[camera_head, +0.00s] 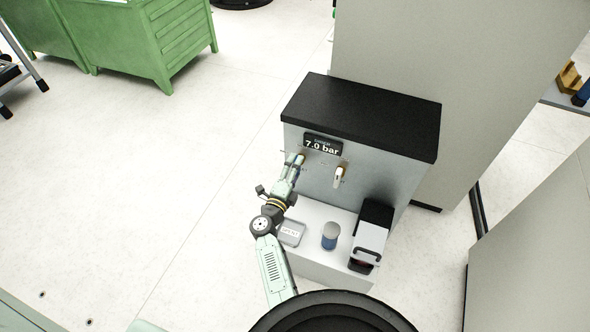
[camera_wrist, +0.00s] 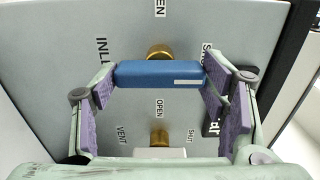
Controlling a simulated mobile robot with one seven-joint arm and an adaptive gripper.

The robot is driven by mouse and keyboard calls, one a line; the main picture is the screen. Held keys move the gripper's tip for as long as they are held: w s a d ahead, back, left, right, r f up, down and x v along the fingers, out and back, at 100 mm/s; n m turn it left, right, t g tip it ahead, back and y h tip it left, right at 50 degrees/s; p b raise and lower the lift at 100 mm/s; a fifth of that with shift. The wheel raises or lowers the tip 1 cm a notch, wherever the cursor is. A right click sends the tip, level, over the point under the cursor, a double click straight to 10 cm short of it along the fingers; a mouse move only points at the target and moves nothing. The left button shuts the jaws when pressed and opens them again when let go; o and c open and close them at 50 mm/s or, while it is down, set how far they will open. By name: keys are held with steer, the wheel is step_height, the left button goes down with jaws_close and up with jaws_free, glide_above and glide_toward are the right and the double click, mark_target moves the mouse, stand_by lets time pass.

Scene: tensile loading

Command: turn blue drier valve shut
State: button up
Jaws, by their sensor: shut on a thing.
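The blue drier valve handle (camera_wrist: 160,75) lies level across the wrist view, with its brass hub (camera_wrist: 158,50) just behind it on the grey panel. My gripper (camera_wrist: 162,82) is shut on the handle, one purple-padded finger at each end. A SHUT label (camera_wrist: 207,54) is partly hidden by the right finger, and an OPEN label is cut off at the top edge. In the head view my gripper (camera_head: 298,160) reaches the cabinet (camera_head: 365,180) front below the 7.0 bar display (camera_head: 322,146), and mostly hides the blue handle.
A white-handled valve (camera_head: 338,177) sits to the right of my gripper; its brass hub (camera_wrist: 159,137) shows low in the wrist view, near a VENT label. A tray (camera_head: 291,233), a blue-grey can (camera_head: 330,236) and a black-and-white device (camera_head: 370,238) stand on the ledge below.

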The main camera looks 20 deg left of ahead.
steer(key=o, duration=1.1)
steer(key=shift+o, duration=0.2)
